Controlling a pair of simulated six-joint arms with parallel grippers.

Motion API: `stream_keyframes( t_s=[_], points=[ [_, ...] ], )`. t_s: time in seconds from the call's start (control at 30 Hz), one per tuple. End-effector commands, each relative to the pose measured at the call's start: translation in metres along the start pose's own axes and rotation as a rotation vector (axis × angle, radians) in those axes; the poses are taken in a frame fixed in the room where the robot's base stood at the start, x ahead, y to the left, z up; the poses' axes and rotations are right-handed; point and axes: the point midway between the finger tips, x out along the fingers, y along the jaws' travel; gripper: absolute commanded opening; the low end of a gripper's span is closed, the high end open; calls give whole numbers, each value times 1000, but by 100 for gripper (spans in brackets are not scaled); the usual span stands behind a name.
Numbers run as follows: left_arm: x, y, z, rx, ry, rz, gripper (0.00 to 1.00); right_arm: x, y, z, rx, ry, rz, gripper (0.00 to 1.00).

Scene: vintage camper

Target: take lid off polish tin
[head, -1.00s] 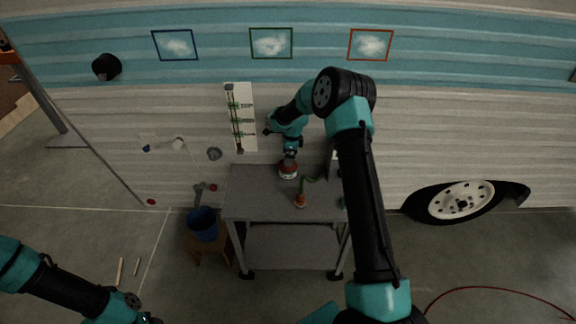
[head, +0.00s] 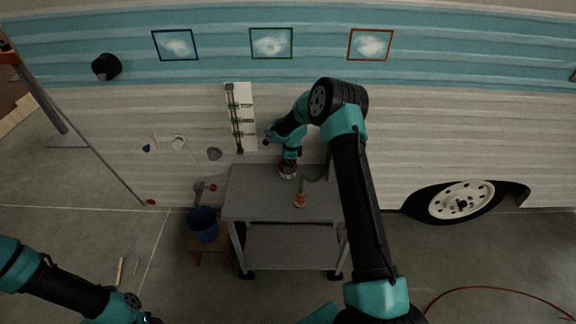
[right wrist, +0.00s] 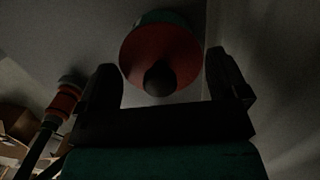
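The polish tin (head: 288,174) stands at the back of the grey table, partly hidden under my right gripper in the head view. In the right wrist view its round red lid (right wrist: 160,45) with a dark knob (right wrist: 159,78) covers most of the tin, and a green side shows behind it. My right gripper (right wrist: 163,68) is open, one finger on either side of the lid, with gaps visible between fingers and lid. I cannot tell how far the fingertips are above it. My left arm (head: 70,290) is at the lower left, its fingers out of view.
An orange item (head: 300,200) with a green curved part stands on the table (head: 260,205) in front of the tin. The camper wall is close behind. A blue bucket (head: 203,226) sits on a wooden stool. The table's left front is clear.

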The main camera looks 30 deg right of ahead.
Motion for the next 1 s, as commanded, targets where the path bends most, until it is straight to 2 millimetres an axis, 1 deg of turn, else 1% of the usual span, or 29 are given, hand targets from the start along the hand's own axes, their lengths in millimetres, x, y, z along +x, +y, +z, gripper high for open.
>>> stream_keyframes(
  t_s=[0.03,0.27,0.5,0.63,0.77,0.93,1.0],
  points=[
    [0,0,0,0,0,0,43,0,0,0,0,0,0,88],
    [0,0,0,0,0,0,43,0,0,0,0,0,0,66],
    [0,0,0,0,0,0,43,-1,0,0,0,0,-1,65],
    [0,0,0,0,0,0,43,-5,0,1,0,-1,-2,65],
    [0,0,0,0,0,0,43,-16,-1,2,0,-1,-3,65],
    [0,0,0,0,0,0,43,-39,-1,5,0,-1,-3,65],
    [0,0,0,0,0,0,43,-36,10,5,-1,1,2,65]
  ],
)
